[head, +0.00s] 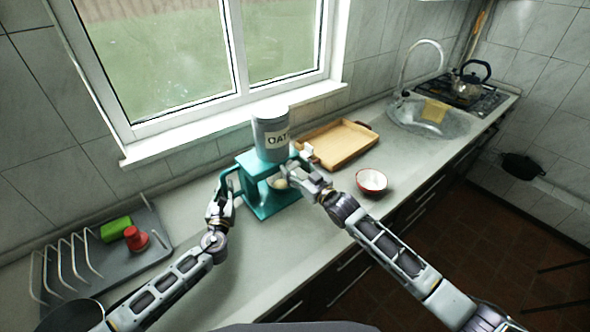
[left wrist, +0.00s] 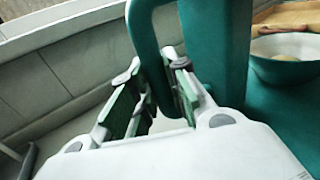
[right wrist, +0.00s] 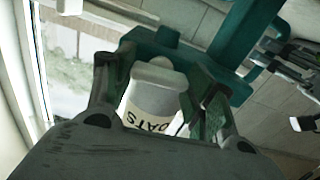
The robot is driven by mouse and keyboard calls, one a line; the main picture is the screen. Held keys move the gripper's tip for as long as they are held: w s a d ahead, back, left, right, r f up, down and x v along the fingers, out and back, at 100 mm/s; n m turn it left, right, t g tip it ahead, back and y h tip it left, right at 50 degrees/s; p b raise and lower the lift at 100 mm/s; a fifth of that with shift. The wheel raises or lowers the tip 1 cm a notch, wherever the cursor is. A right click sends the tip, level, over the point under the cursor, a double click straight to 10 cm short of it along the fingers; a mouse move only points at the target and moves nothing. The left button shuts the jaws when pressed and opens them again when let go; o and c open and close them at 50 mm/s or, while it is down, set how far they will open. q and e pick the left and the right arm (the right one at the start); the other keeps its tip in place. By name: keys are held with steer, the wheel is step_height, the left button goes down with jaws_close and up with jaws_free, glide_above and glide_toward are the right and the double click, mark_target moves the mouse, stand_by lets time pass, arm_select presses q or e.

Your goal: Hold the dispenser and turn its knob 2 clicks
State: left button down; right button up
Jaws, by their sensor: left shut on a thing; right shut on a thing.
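The dispenser (head: 262,200) is a teal stand with a grey canister (head: 270,138) labelled OATS on top, upright on the counter. My left gripper (head: 219,212) is shut on the stand's side handle, seen close in the left wrist view (left wrist: 150,50). My right gripper (head: 303,178) is shut at the dispenser's right side, just below the canister, where the knob is; its fingers hide most of the knob. The right wrist view shows the canister (right wrist: 150,105) upside down between the fingers. A bowl (left wrist: 285,58) stands under the outlet, partly hidden in the head view.
A wooden tray (head: 340,145) lies behind the right gripper, and a red-and-white bowl (head: 371,182) stands right of it. The sink (head: 430,118) and kettle (head: 467,88) are far right.

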arm_select(q)
steer(key=shift+a, duration=0.1)
arm_select(e)
steer(key=shift+d+f+m, duration=0.1)
steer(key=shift+f+m, duration=0.05)
steer(key=shift+m, duration=0.35)
steer(key=o, duration=0.8)
steer(key=shift+o, duration=1.1)
steer(key=shift+s, duration=0.1)
steer(key=v, duration=1.1)
steer(key=shift+s+d, duration=0.2)
steer(key=shift+s, duration=0.1)
